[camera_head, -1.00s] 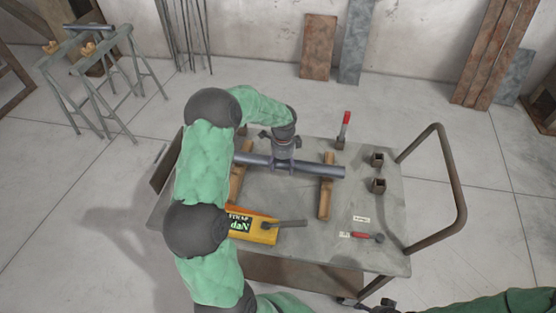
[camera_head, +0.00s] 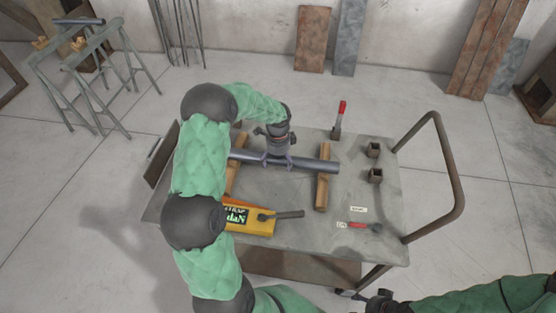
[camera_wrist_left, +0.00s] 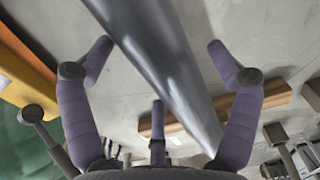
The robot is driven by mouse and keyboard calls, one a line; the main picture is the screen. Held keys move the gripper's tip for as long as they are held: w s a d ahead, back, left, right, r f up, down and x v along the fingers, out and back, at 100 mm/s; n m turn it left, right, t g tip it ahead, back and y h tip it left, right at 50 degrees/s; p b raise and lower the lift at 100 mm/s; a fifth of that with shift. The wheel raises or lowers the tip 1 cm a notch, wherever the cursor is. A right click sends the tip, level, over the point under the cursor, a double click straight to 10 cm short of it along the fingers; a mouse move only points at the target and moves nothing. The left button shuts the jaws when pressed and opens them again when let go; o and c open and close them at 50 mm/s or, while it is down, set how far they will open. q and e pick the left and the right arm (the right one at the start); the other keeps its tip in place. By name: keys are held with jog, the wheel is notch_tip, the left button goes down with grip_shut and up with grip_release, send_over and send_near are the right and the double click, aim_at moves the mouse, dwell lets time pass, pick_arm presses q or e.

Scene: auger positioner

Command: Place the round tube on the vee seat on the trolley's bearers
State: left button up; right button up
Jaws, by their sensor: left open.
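The round tube (camera_head: 315,164) is a long grey pipe lying across the two wooden bearers (camera_head: 322,190) on the trolley (camera_head: 290,240). My left gripper (camera_head: 277,162) is over the tube's middle, with its fingers open on both sides of it. In the left wrist view the tube (camera_wrist_left: 165,60) runs diagonally between the spread purple fingers (camera_wrist_left: 160,75), with gaps beside it. One bearer (camera_wrist_left: 215,108) passes under the tube there. The vee seat itself is hidden or too small to make out. My right gripper (camera_head: 378,301) is at the bottom edge, small and dark.
Green trestles (camera_head: 95,75) stand at back left.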

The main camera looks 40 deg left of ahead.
aim_at(278, 158)
pick_arm(q)
notch_tip(278, 158, up, 12)
jog(key=p, duration=0.3)
jog(key=shift+p, duration=0.4)
